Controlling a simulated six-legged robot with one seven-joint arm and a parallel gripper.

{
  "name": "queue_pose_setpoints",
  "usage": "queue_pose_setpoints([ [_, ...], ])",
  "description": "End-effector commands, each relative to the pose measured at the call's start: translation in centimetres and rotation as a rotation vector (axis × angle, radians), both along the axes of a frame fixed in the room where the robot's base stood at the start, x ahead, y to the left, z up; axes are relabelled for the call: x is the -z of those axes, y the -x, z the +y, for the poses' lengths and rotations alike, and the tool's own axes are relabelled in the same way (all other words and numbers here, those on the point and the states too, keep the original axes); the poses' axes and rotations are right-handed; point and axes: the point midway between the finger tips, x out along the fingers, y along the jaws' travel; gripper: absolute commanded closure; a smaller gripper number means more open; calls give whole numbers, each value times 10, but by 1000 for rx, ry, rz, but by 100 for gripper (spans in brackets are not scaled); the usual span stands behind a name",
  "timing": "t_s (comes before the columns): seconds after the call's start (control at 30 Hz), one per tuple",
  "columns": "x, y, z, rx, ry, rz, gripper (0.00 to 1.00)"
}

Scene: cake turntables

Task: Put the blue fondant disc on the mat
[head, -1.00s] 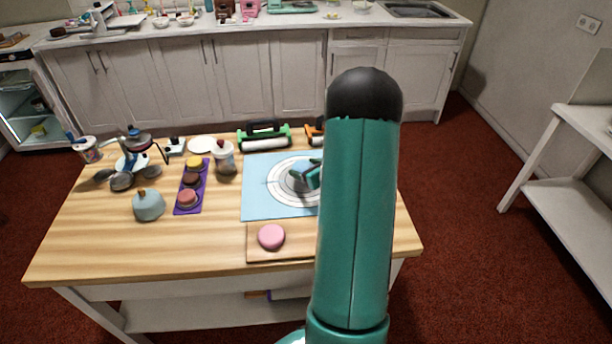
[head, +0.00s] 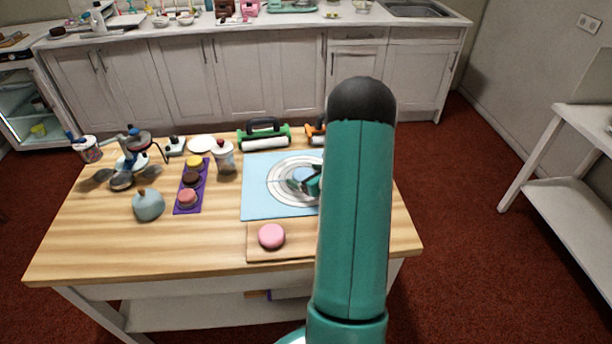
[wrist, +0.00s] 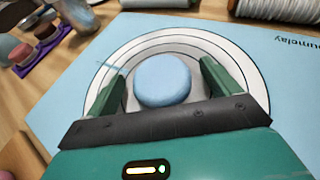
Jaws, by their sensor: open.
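The blue fondant disc (wrist: 162,80) lies flat inside the ring pattern of the light blue mat (wrist: 285,75), near its centre. In the head view the disc (head: 302,174) shows partly behind my gripper (head: 313,184), and the mat (head: 255,200) is partly hidden by my arm. In the wrist view my gripper (wrist: 163,68) is open, with one green finger on each side of the disc. Gaps show between the disc and both fingers, so it is not clamped.
A pink disc (head: 271,236) sits on a wooden board (head: 258,254) in front of the mat. Left of the mat are a purple tray (head: 204,180) with coloured discs, a jar (head: 224,158) and a blue-grey domed object (head: 148,205). A green-ended roller (head: 264,135) stands behind the mat.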

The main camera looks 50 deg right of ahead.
Motion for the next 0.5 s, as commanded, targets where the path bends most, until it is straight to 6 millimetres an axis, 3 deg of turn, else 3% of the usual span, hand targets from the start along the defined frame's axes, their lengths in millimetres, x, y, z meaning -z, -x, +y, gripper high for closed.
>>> queue_pose_setpoints([
  [0.13, -4, 0, 0, 1, 1, -1, 12],
  [0.23, -8, 11, 0, 4, 2, 0, 12],
  [0.5, -30, 63, 6, 4, 2, -1, 12],
])
